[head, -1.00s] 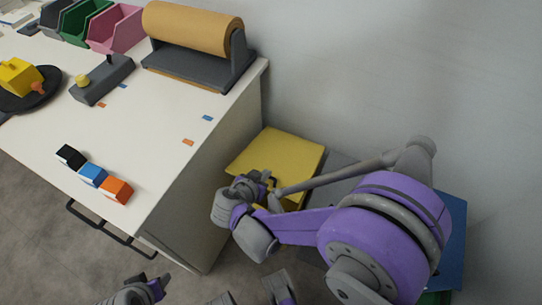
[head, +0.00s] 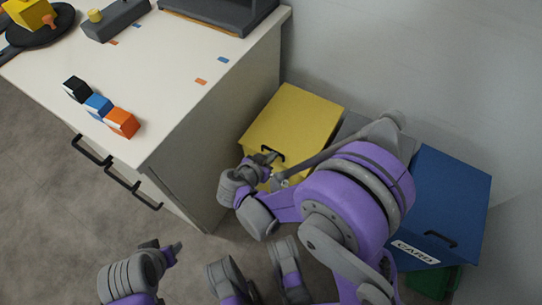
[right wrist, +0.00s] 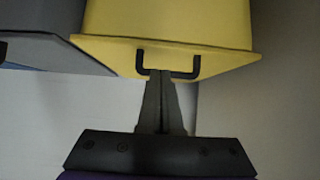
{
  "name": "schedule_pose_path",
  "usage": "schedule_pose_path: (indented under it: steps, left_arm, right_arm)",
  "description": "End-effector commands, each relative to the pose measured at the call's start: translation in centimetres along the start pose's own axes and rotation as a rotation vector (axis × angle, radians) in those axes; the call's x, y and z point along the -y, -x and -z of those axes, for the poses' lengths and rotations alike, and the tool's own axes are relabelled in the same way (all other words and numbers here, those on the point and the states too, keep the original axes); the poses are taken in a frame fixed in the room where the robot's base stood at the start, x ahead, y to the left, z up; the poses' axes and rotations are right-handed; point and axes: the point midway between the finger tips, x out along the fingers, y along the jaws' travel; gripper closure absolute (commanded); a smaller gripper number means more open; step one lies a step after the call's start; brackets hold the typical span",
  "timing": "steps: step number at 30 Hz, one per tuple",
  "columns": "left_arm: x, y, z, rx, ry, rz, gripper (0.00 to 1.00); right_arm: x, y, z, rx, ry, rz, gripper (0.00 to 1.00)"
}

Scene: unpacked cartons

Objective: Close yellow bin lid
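The yellow bin (head: 295,118) stands on the floor beside the white table's end. Its lid lies as a broad flat top; I cannot tell whether a gap remains under it. A black handle (head: 264,151) sits at the lid's front edge and also shows in the right wrist view (right wrist: 183,76). My right gripper (head: 277,169) is at the bin's front, and in the right wrist view its two fingers (right wrist: 160,74) are together, tips overlapping the handle bar. Contact is unclear. My left gripper (head: 178,249) is low at the left, its finger opening not readable.
A blue bin (head: 455,190) with a card label stands at the right, a grey bin (head: 352,128) between. A green bin (head: 432,283) is partly hidden. The white table (head: 170,75) holds small blocks (head: 99,107). The wall closes off the back.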

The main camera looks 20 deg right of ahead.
Motion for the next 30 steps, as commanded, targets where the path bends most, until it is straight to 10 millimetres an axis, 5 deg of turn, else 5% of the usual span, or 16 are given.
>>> schedule_pose_path:
  steps: [11,24,30]
  left_arm:
    - [0.0,0.1,0.0,0.000,0.000,0.000,0.50]
    - [0.0,2.5,0.5,-0.003,0.000,0.000,0.50]
    - [0.0,3.1,0.7,-0.005,0.000,0.000,0.50]
  right_arm:
    - [-0.1,0.1,-0.6,0.023,-0.015,-0.008,1.00]
    - [-0.1,9.0,-0.1,-0.001,-0.003,0.004,1.00]
    - [-0.2,11.3,-0.1,-0.008,-0.003,0.005,1.00]
